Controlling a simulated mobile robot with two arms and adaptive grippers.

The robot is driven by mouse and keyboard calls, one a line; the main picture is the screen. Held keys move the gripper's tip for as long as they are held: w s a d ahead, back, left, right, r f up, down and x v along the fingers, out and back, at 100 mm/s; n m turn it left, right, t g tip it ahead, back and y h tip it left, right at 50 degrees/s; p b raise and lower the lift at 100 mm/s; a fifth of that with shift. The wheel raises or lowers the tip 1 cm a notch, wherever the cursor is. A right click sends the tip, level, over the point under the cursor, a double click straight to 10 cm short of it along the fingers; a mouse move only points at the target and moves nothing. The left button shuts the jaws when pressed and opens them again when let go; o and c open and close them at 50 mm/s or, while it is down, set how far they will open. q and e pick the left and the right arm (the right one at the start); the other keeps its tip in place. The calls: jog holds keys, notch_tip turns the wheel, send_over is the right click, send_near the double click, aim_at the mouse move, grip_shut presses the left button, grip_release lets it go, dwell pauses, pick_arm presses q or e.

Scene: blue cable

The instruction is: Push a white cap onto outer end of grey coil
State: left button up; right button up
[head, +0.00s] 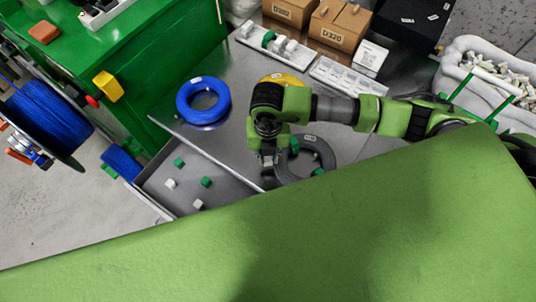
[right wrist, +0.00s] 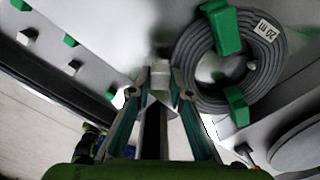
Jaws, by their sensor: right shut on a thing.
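The grey coil (head: 324,152) lies on the metal table, with green clips on its ring. In the right wrist view the grey coil (right wrist: 190,58) fills the upper right and carries a "20 m" label. My right gripper (head: 267,160) is just left of the coil. It also shows in the right wrist view (right wrist: 160,84), shut on a small white cap (right wrist: 160,66) beside the coil's left side. A narrow gap seems to lie between cap and coil; contact is hard to judge. The coil's outer end is not clear. My left gripper is not in view.
A grey tray (head: 233,185) left of the gripper holds loose green and white caps. A blue coil (head: 203,101) lies on the table behind it, a yellow coil (head: 283,79) farther right. White organisers (head: 347,77) and cardboard boxes (head: 338,24) stand at the back.

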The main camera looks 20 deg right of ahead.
jog(key=shift+f+b, duration=0.65)
jog(key=shift+b, duration=0.05)
dwell(1.0)
jog(key=shift+r, duration=0.2)
jog(key=shift+r+p, duration=0.4)
jog(key=shift+p, duration=0.05)
jog(key=shift+r, duration=0.15)
dwell(0.5)
jog(key=shift+f+b, duration=0.75)
jog(key=shift+b, duration=0.1)
dwell(1.6)
jog(key=shift+r, duration=0.2)
jog(key=shift+r+p, duration=0.4)
jog(key=shift+p, duration=0.05)
jog(key=shift+r, duration=0.15)
dwell(0.4)
jog(key=shift+f+b, duration=0.35)
dwell(1.0)
